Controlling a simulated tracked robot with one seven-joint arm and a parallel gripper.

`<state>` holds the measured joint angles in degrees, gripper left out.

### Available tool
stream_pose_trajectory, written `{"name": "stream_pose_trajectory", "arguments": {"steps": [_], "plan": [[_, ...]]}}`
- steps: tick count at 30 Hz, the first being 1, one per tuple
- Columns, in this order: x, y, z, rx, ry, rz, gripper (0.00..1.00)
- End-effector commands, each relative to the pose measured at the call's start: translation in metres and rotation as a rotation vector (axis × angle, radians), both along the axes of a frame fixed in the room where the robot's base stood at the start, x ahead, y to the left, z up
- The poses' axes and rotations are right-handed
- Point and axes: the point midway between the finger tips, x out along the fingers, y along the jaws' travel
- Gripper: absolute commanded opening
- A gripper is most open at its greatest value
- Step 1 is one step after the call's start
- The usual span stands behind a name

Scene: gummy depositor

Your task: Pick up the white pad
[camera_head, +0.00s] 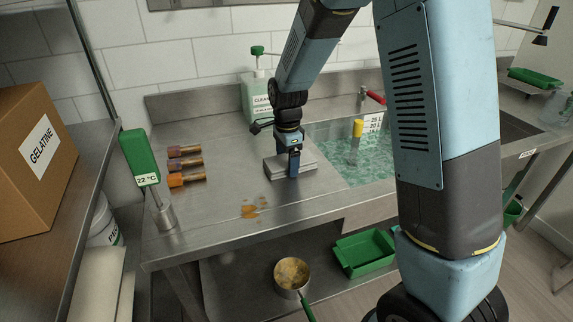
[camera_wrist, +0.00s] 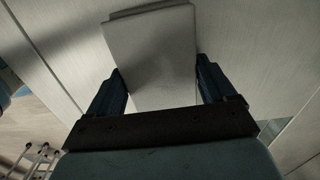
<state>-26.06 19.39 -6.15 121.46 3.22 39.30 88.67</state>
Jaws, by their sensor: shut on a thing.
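The white pad (camera_head: 307,163) is a pale, flat block on the steel counter (camera_head: 222,229), left of the water-filled sink. My gripper (camera_head: 294,173) points down at it from above and is shut on it. In the wrist view the pad (camera_wrist: 152,55) shows as a light grey-white slab between the two dark blue fingers of my gripper (camera_wrist: 163,90). One finger is on each side of it. The head view does not clearly show whether the pad is touching the counter or slightly above it. The gripper's far finger is hidden there.
Orange-brown stains (camera_head: 250,211) lie in front of the pad. A cleaner bottle (camera_head: 257,97) is behind. A pan (camera_head: 292,274) and green tray (camera_head: 365,252) are below.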

Motion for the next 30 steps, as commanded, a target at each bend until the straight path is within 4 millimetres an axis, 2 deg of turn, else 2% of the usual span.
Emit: {"name": "stream_pose_trajectory", "arguments": {"steps": [11, 17, 27, 30], "plan": [[0.000, 0.000, 0.005, 0.001, -0.002, 0.000, 0.53], [0.001, 0.000, 0.034, 0.003, -0.004, 0.000, 0.53], [-0.046, -0.013, 0.090, 0.003, -0.004, 0.001, 0.53], [-0.065, -0.019, 0.099, 0.002, -0.002, 0.000, 0.53]]}}
